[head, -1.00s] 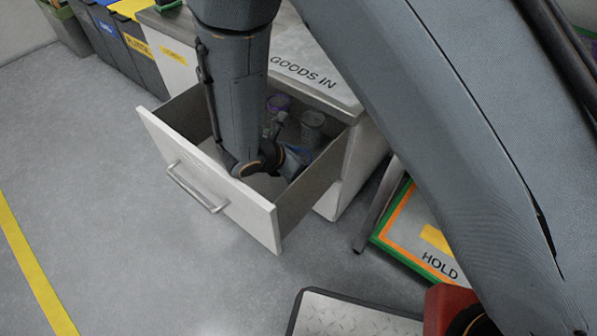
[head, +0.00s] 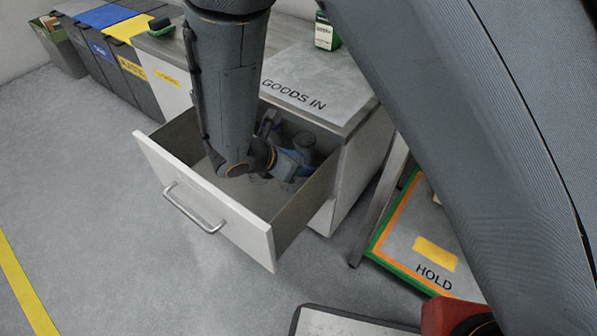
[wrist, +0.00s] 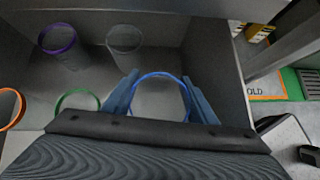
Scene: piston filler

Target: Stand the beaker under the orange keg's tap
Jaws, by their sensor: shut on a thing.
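A clear beaker with a blue rim (wrist: 158,98) stands in the open drawer, between the two blue fingers of my gripper (wrist: 162,80) in the wrist view. My gripper is shut on it. In the head view my gripper (head: 291,166) is down inside the drawer, and the held beaker is hard to make out there. The orange keg and its tap are not in view.
The drawer (head: 205,205) also holds beakers with a purple rim (wrist: 60,42), a grey rim (wrist: 124,42), a green rim (wrist: 77,97) and an orange rim (wrist: 10,108). Drawer walls surround my gripper. A HOLD board (head: 425,245) lies right; floor at left is clear.

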